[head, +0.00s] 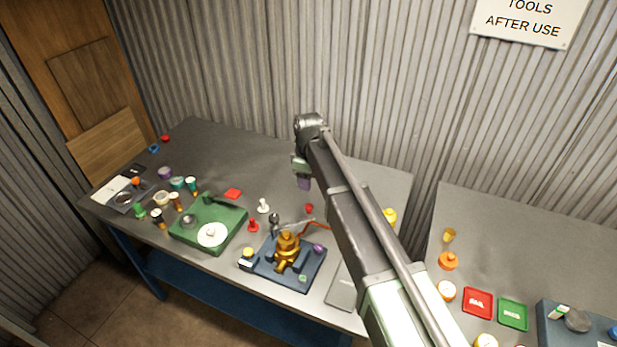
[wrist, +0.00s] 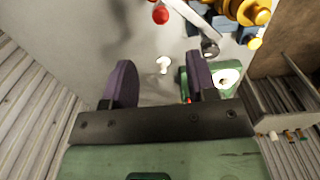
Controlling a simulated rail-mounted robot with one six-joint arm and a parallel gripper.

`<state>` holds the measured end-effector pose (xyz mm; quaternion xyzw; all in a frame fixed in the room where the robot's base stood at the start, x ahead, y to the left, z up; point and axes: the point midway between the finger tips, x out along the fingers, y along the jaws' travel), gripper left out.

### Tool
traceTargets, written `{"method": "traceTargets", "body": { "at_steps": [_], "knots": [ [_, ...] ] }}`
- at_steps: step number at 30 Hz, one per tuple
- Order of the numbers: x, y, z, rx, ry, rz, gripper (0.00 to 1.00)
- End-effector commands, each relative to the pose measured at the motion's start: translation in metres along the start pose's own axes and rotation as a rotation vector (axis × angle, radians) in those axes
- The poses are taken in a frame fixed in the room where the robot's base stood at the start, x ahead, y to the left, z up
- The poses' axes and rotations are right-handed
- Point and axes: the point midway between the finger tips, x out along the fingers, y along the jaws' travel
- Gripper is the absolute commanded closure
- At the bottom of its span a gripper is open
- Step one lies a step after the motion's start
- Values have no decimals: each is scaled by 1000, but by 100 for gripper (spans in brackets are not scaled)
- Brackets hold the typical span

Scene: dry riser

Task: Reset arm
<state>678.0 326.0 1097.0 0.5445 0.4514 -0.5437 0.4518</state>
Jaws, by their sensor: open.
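My arm reaches up over the right part of the long grey table. My gripper (head: 303,183) hangs above the table near the corrugated wall, partly hidden by the arm in the head view. In the wrist view its two purple fingers stand wide apart, and the gripper (wrist: 160,78) is open with nothing between the fingers. A brass valve (head: 287,248) on a blue base stands on the table below and left of the arm. It also shows at the top right of the wrist view (wrist: 245,12).
A green base (head: 182,236) with a white disc, a white peg (head: 264,206), a red peg (head: 253,226) and several small containers are on the table. A second table (head: 540,230) at right holds red (head: 478,303) and green (head: 513,314) trays. A gap separates the tables.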

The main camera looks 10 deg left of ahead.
Motion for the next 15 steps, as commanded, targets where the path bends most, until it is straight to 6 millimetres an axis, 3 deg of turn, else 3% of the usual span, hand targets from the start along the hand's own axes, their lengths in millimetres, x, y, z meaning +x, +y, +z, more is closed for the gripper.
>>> {"method": "traceTargets", "body": {
  "at_steps": [9, 12, 14, 15],
  "knots": [
    [2, 0, 0, 6, 0, 0, 48],
    [2, -1, 1, 114, 0, 0, 48],
    [2, -22, 18, 271, -1, 0, 48],
    [5, -44, 49, 413, -1, 0, 48]
  ]
}}
